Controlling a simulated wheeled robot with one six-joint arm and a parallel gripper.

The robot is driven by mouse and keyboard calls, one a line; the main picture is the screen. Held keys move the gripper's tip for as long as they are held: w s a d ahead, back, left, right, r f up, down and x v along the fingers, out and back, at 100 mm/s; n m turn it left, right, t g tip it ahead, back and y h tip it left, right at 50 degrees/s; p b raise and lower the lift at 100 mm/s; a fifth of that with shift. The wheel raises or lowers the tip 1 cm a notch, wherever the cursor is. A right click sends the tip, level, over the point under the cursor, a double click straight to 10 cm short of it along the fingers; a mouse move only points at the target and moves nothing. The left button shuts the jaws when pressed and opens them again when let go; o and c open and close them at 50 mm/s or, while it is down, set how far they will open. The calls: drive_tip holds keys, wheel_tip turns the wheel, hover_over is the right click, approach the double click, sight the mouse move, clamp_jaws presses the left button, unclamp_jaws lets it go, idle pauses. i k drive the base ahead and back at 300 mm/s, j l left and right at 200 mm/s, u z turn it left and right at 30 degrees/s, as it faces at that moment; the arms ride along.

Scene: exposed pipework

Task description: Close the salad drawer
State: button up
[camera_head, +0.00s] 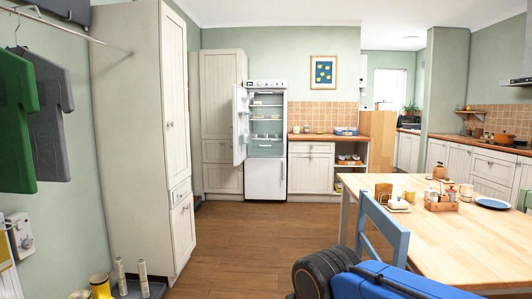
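A tall white fridge (265,175) stands against the far wall, a long way ahead. Its upper door (241,125) is swung open to the left, and the shelves inside show, with a few small items on them. A pale drawer-like shape (266,147) sits at the bottom of the open compartment; it is too small to tell whether it is pulled out. The lower fridge door is shut. My gripper is not in view.
Open wooden floor (240,235) leads to the fridge. A wooden table (450,235) with a blue chair (385,225) stands on the right. A tall cupboard (135,130), yellow boots (101,286) and hanging clothes (48,120) are on the left.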

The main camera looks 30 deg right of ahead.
sight(264, 154)
drive_tip(key=i, duration=0.7)
drive_tip(key=i+z, duration=0.3)
drive_tip(key=i, duration=0.3)
drive_tip(key=i+z, duration=0.3)
drive_tip(key=i, duration=0.3)
drive_tip(key=i+j+z, duration=0.3)
drive_tip(key=i, duration=0.3)
drive_tip(key=i+z, duration=0.2)
drive_tip(key=i, duration=1.5)
drive_tip(key=i+l, duration=0.1)
drive_tip(key=i, duration=0.75)
drive_tip(key=i+u, duration=0.1)
drive_tip(key=i, duration=0.7)
drive_tip(key=i+l+u, duration=0.2)
drive_tip(key=i, duration=0.3)
drive_tip(key=i+l+u, duration=0.2)
drive_tip(key=i, duration=0.3)
